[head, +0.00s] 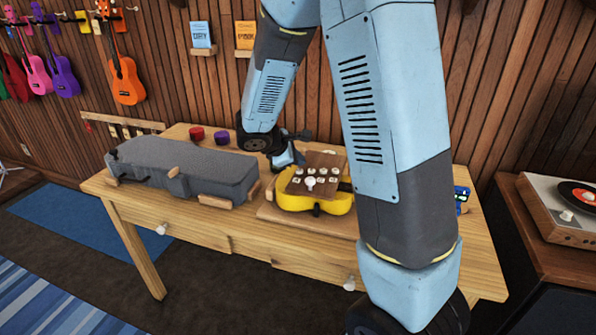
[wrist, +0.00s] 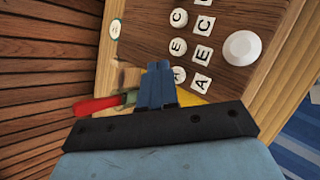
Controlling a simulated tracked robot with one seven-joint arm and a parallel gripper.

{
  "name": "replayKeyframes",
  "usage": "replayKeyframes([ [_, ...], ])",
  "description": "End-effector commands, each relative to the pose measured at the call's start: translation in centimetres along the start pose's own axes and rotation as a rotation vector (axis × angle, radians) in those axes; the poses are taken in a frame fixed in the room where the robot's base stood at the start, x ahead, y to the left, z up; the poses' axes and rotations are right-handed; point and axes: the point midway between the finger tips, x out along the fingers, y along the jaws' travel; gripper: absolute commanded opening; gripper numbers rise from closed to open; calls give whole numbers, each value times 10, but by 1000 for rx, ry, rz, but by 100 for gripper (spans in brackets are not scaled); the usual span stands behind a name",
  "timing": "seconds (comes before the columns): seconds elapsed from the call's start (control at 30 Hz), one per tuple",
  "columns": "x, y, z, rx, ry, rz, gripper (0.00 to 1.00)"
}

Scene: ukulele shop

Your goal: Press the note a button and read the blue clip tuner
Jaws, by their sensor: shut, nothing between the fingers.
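A brown note panel (head: 318,161) with small white buttons stands by the yellow ukulele (head: 315,202) on the table. In the wrist view the panel (wrist: 212,12) shows white buttons beside letter tiles A, E and C, and a large white knob (wrist: 242,48). The note A button (wrist: 180,75) is beside the A tile (wrist: 201,83). My gripper (wrist: 158,68) is shut and empty, its tips just left of that button; I cannot tell if they touch. In the head view my gripper (head: 287,157) is at the panel's left. A blue tuner (head: 461,197) is partly hidden behind my arm; its reading is illegible.
A grey case (head: 180,165) lies on the left of the table (head: 248,245). Red (head: 196,134) and purple (head: 222,137) round items sit at the back. A red and green item (wrist: 97,106) lies beside my fingers. A turntable (head: 555,205) stands at right.

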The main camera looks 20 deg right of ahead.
Motion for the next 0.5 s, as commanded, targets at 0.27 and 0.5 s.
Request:
replayKeyframes([
  [0.27,-5,4,3,2,0,2,0],
  [0.5,-18,14,13,3,1,2,0],
])
